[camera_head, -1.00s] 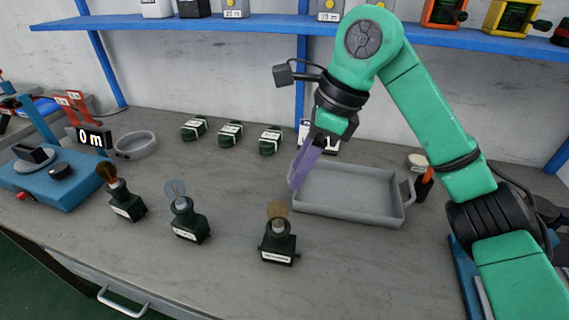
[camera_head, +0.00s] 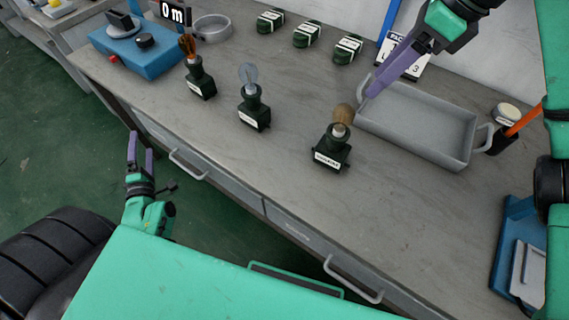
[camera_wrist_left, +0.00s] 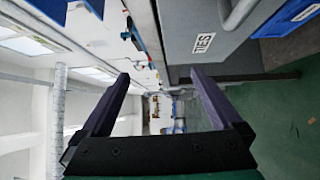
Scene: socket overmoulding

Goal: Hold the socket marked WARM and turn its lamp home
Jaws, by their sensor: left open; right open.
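Three dark green sockets with lamps stand upright on the bench: one with an amber lamp (camera_head: 198,82) at left, one with a clear lamp (camera_head: 254,112) in the middle, one with a smoky brown lamp (camera_head: 331,151) at right. Each has a white label, too small to read, so I cannot tell which says WARM. My left gripper (camera_head: 139,158) is open and empty, out in front of the bench edge, apart from all sockets; its spread fingers show in the left wrist view (camera_wrist_left: 160,80). My right gripper (camera_head: 372,90) is open above the tray's left end, behind the brown lamp.
A grey tray (camera_head: 478,152) lies right of the brown-lamp socket. Several green labelled blocks (camera_head: 307,34) line the back. A blue device (camera_head: 150,52) with a "0 m" display and a grey ring (camera_head: 212,28) are at far left. Drawer handles (camera_head: 188,164) project from the bench front.

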